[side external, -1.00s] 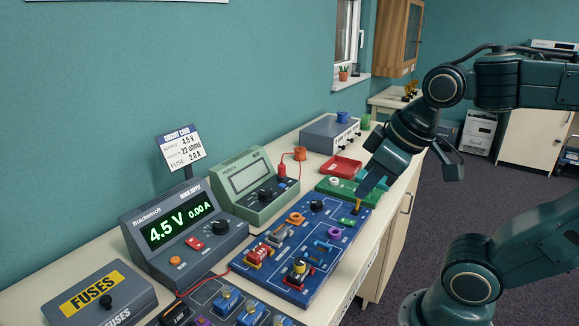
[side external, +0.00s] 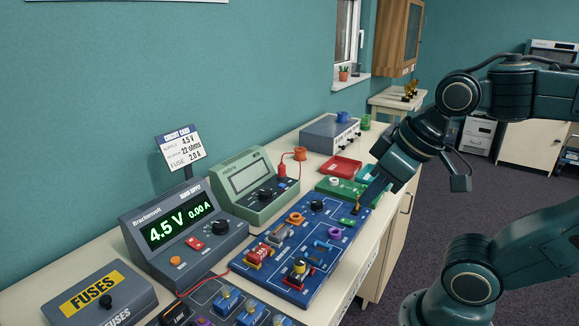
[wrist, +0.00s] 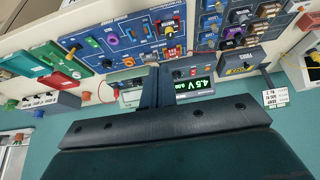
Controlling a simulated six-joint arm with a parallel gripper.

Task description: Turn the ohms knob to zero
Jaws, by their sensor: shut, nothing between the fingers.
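The blue circuit board (side external: 278,262) lies on the bench with a round black knob (side external: 317,205) near its far edge. A second black knob (side external: 265,195) is on the green meter (side external: 240,175), and a third (side external: 221,228) is on the power supply (side external: 160,262). Their labels are too small to read, so I cannot tell which one is marked ohms. My gripper (side external: 358,207) is shut and empty, pointing down near the board's far right edge, apart from the board's knob. In the wrist view its dark fingers (wrist: 158,75) cover part of the meter.
The supply reads 4.5 V and 0.00 A, with a circuit card (side external: 183,147) behind it. A green tray (side external: 334,189) and a red tray (side external: 341,165) lie beyond the board. A fuses box (side external: 98,298) is at front left. Several raised parts stand on the board.

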